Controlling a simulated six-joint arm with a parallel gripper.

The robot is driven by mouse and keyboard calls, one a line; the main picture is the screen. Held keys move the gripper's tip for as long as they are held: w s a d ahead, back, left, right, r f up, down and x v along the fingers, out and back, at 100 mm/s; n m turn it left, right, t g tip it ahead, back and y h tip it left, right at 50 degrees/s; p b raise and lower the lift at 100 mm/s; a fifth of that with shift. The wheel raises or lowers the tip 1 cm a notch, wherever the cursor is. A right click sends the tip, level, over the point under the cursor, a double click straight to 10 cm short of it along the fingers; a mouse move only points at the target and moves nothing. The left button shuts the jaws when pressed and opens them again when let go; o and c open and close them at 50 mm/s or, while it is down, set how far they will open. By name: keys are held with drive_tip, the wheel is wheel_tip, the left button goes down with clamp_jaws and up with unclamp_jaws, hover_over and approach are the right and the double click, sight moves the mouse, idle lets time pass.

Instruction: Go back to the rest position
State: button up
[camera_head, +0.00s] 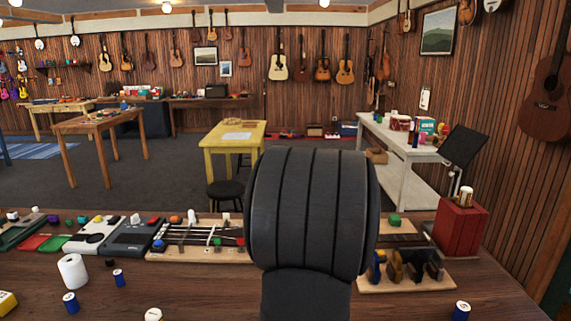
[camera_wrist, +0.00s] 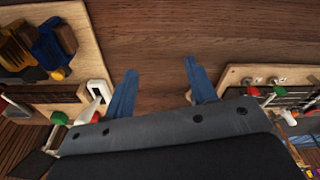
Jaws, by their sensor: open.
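My gripper (camera_wrist: 158,88) shows in the wrist view as two blue fingers spread wide apart. Nothing is between them except the bare brown wood of the workbench (camera_wrist: 160,32) below. In the head view my dark arm link fills the middle of the picture and hides the gripper and part of the bench behind it. A wooden board with tools (camera_wrist: 85,22) lies left of the fingers in the wrist view, and a second board with strings (camera_wrist: 232,76) lies to their right. The fingers are apart from both boards as far as I can see.
On the bench stand a white roll (camera_head: 73,271), several blue spools (camera_head: 71,303), grey device boxes (camera_head: 138,238) and a red box (camera_head: 459,226) at the right. A board with clamps (camera_head: 405,284) lies right of my arm. The front middle-left of the bench is mostly clear.

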drive_tip(key=shift+w+a+n, duration=0.15)
drive_tip(key=shift+a+n, duration=0.1)
drive_tip(key=shift+a, duration=0.75)
drive_tip(key=shift+w+a+n, duration=0.15)
drive_tip(key=shift+a+n, duration=0.1)
drive_tip(key=shift+a, duration=0.7)
drive_tip(key=w+a+r+n, duration=0.1)
drive_tip(key=w+a+n, duration=0.1)
drive_tip(key=a, duration=0.5)
drive_tip(key=w+a+r+n, duration=0.1)
drive_tip(key=w+a+n, duration=0.1)
drive_tip(key=a, duration=0.4)
wheel_tip(320, 180, up, 4)
drive_tip(key=n+g, duration=0.2)
drive_tip(key=n, duration=1)
hover_over(70, 297)
wheel_tip(70, 297, down, 16)
drive_tip(key=shift+f, duration=0.25)
drive_tip(key=c, duration=1.1)
drive_tip(key=shift+o, duration=0.2)
